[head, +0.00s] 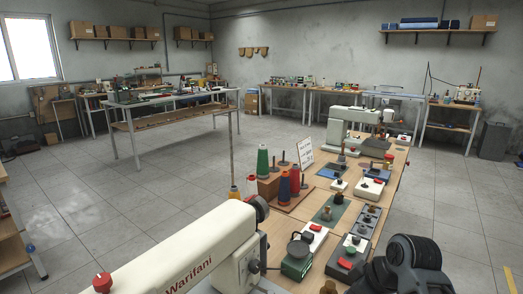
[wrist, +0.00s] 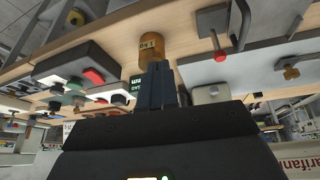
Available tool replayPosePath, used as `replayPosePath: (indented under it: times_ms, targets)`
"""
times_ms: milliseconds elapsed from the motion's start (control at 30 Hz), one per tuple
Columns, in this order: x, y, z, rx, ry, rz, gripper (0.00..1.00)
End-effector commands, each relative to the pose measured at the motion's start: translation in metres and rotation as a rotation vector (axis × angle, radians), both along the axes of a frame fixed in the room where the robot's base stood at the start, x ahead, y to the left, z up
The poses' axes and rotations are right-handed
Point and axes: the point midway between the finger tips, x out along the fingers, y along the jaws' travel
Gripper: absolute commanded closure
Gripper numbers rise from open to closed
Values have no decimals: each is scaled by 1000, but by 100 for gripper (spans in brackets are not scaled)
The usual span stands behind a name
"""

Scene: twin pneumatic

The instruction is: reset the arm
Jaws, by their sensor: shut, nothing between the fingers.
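My gripper (wrist: 158,72) shows in the wrist view with its two dark fingers together and nothing between them. Its fingertips appear just below an amber cylinder (wrist: 153,46) with a label in the picture; I cannot tell whether they touch it. The wrist view is tilted, with the workbench (wrist: 110,62) across its upper part. In the head view, a black rounded part of my arm (head: 412,262) stands at the lower right, beside the bench. The fingers are not visible there.
A cream sewing machine (head: 180,255) fills the head view's lower left. The long bench (head: 268,236) carries thread cones (head: 262,160), a green device (head: 297,262) and several switch boxes. Another sewing machine (head: 350,115) stands at its far end. Open tiled floor (head: 130,190) lies left, more at right.

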Motion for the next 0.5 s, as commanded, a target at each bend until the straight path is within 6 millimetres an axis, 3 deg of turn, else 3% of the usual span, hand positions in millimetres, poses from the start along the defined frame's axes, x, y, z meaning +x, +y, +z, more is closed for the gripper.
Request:
replayPosePath:
  times_ms: [200,500]
  targets:
    - [-54,9,-57,29,-74,-137,100]
    - [-149,13,-101,74,-219,-343,100]
